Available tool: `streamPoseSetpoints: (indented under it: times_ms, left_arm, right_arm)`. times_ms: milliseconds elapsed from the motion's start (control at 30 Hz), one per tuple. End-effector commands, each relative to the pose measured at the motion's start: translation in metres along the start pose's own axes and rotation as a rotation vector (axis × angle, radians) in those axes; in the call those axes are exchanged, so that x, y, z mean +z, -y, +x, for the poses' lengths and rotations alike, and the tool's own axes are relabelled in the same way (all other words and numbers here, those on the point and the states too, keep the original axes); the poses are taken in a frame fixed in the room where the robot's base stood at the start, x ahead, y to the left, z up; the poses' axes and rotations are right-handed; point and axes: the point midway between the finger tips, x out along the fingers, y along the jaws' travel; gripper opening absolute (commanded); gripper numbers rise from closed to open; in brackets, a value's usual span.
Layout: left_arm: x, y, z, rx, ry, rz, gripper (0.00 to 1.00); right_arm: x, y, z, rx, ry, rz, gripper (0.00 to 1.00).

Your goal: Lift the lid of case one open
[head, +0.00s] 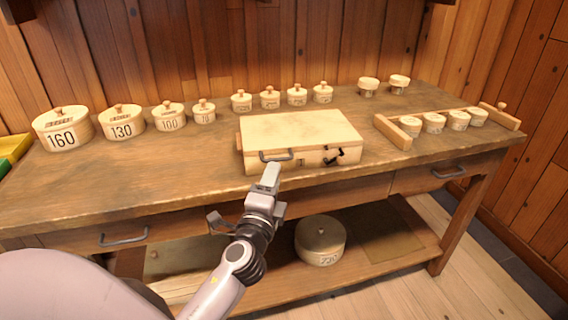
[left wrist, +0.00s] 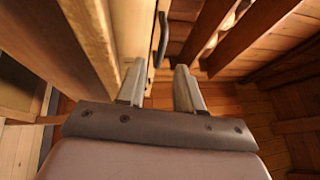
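A pale wooden case (head: 300,128) lies on the workbench with its lid down. It is the only case I see, and no number on it is readable. Its front has a dark handle (head: 277,156) and a dark latch (head: 334,158). My left gripper (head: 270,172) is just in front of and below the handle. In the left wrist view my left gripper (left wrist: 158,78) has its two fingers apart with nothing between them. The dark handle (left wrist: 162,38) shows beyond the fingertips, apart from them. My right gripper is not in view.
The workbench (head: 140,180) has drawers with handles along its front. Round lidded boxes (head: 62,130) stand in a row at the left and behind the case. A wooden rack (head: 392,132) with several small boxes is right of it. A large round box (head: 320,242) sits on the lower shelf.

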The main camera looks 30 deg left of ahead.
Motion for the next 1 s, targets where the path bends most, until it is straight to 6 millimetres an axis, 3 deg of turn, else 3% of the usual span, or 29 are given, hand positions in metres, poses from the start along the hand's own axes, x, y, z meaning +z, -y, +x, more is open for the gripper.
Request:
streamPoseSetpoints:
  times_ms: [300, 733, 833, 1000]
  left_arm:
    - [0.000, 0.001, 0.042, -0.001, 0.000, -0.001, 0.35]
    - [0.000, 0.000, 0.050, 0.001, -0.001, -0.002, 0.35]
    - [0.000, 0.000, 0.050, 0.001, -0.001, -0.002, 0.03]
    - [0.000, 0.000, 0.050, 0.001, -0.001, -0.002, 0.00]
  right_arm:
    - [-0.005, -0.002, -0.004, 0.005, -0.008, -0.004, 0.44]
    - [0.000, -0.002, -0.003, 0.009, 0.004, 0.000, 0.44]
    - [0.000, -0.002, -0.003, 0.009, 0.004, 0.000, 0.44]
    - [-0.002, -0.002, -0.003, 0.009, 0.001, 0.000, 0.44]
